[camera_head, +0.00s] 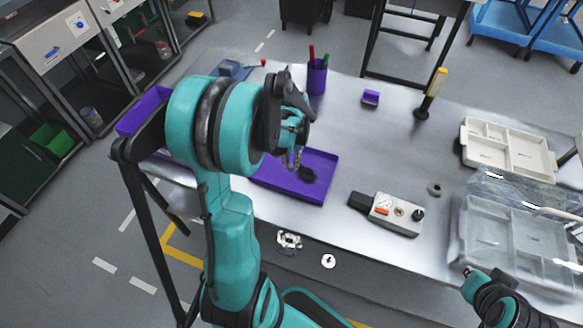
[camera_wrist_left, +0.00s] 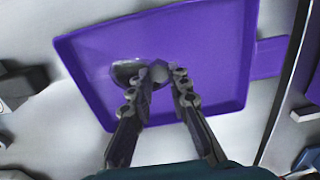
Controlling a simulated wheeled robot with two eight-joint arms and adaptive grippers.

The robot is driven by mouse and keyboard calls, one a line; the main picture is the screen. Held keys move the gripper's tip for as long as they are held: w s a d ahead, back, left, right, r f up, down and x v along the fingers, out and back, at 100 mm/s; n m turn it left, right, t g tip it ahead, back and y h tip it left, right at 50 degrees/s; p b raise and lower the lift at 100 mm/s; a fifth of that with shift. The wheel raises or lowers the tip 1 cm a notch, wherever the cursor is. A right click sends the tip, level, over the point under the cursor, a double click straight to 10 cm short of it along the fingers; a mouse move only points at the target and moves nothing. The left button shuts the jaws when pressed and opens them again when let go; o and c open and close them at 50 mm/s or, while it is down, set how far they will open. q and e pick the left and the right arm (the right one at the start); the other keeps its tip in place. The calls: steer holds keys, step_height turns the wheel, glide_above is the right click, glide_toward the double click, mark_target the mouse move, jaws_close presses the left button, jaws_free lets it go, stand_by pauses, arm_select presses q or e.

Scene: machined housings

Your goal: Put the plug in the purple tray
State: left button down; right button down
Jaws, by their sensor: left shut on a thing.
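The purple tray (camera_head: 321,162) lies flat on the metal table, partly behind my left arm. It also fills much of the left wrist view (camera_wrist_left: 215,60). My left gripper (camera_head: 296,158) is over the tray, pointing down. In the left wrist view, my left gripper (camera_wrist_left: 163,82) is shut on a small grey plug (camera_wrist_left: 158,71), held between the fingertips above the tray floor. A dark patch shows on the tray floor beside it; I cannot tell whether it is only shadow. My right arm's end (camera_head: 476,284) shows at the lower right, but its jaw state cannot be made out.
A purple pen cup (camera_head: 317,78) and a small purple block (camera_head: 370,98) stand behind the tray. A grey control box (camera_head: 396,214) sits to its right. Round metal parts (camera_head: 289,241) lie near the front. Clear bins (camera_head: 510,240) and a white divided tray (camera_head: 508,148) are at the right.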

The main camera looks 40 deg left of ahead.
mark_target(292, 164)
arm_select(q)
steer(key=shift+f+b, duration=0.4)
steer(key=shift+f, duration=1.15)
steer(key=c, duration=1.4)
jaws_free()
steer(key=shift+f, duration=0.15)
steer(key=shift+c, duration=0.2)
